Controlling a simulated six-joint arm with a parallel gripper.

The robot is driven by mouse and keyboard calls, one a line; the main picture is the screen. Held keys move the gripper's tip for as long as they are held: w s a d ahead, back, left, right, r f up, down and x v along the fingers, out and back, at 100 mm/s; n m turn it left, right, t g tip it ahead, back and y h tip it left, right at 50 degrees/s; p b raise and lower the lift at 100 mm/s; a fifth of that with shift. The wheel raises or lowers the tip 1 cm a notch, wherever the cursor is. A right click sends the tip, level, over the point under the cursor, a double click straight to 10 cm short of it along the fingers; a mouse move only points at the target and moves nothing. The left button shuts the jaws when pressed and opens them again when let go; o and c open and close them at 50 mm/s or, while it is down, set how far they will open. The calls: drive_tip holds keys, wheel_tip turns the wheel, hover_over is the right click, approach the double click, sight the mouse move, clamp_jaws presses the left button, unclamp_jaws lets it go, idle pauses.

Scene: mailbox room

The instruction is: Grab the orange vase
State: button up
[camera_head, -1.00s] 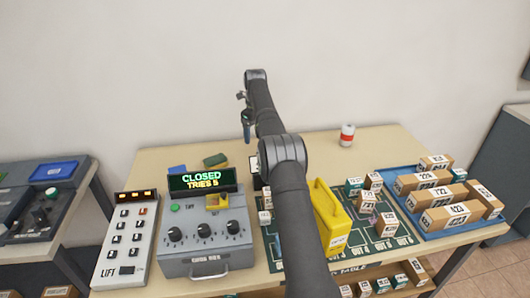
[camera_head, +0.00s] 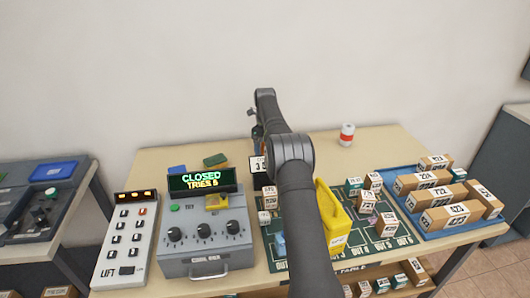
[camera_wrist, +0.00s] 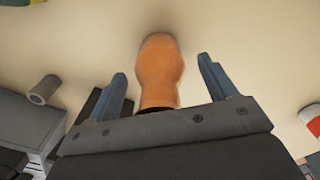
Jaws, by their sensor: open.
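The orange vase (camera_wrist: 160,75) shows in the wrist view, straight ahead and centred between the two fingers of my gripper (camera_wrist: 168,85). It has a rounded body on the tan table, and its near end is partly hidden behind the gripper's body. The fingers are apart on either side of it, and I see a gap to each finger.
A red and white can (camera_head: 347,134) stands at the back right. A yellow box (camera_head: 333,222), a blue tray (camera_head: 403,217) of parcels and a grey box with a display (camera_head: 206,245) stand toward the front. Table around the can is clear.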

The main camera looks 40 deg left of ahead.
drive_tip(key=c, duration=1.2)
drive_tip(key=shift+r, duration=0.1)
